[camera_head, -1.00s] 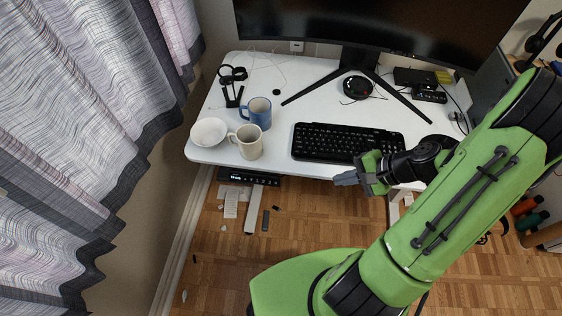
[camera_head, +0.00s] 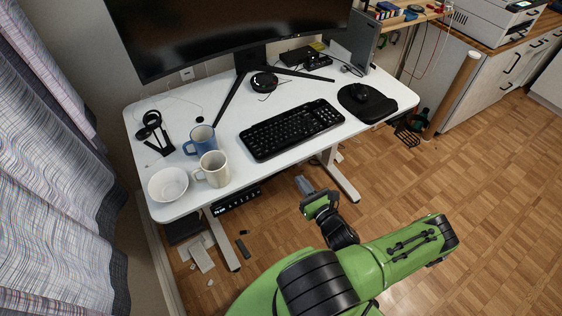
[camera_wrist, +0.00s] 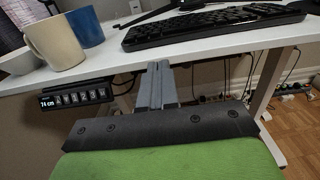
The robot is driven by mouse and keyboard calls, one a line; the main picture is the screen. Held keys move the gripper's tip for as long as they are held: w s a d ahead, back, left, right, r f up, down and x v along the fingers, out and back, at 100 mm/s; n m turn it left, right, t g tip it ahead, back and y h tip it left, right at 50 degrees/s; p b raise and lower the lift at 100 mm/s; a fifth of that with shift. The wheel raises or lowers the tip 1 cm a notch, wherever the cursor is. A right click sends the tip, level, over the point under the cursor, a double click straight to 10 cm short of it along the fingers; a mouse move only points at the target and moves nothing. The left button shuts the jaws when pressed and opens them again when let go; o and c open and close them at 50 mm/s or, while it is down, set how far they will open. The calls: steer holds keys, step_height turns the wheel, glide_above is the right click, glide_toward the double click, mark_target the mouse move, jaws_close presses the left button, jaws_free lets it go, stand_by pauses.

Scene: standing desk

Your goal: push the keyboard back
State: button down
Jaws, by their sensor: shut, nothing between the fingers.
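The black keyboard (camera_head: 292,129) lies on the white desk (camera_head: 222,96), close to its front edge. In the wrist view the keyboard (camera_wrist: 215,24) sits above and beyond my fingers on the desktop. My gripper (camera_head: 303,184) is in front of the desk's front edge, apart from the keyboard, and touches nothing that I can see. In the wrist view my gripper's fingers (camera_wrist: 159,68) are together and empty, pointing toward the desk edge.
A beige mug (camera_head: 213,170), a blue mug (camera_head: 201,140) and a white bowl (camera_head: 168,184) stand left of the keyboard. A black mouse pad (camera_head: 374,106) lies right. The monitor stand (camera_head: 240,88) is behind. A height control panel (camera_wrist: 76,97) hangs under the desk edge.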

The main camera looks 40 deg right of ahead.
mark_target(279, 153)
steer(key=b+x, duration=0.1)
steer(key=x, duration=1)
steer(key=shift+w+b, duration=0.1)
steer(key=shift+b, duration=0.25)
steer(key=shift+b+x, duration=0.3)
steer(key=shift+x, duration=1.55)
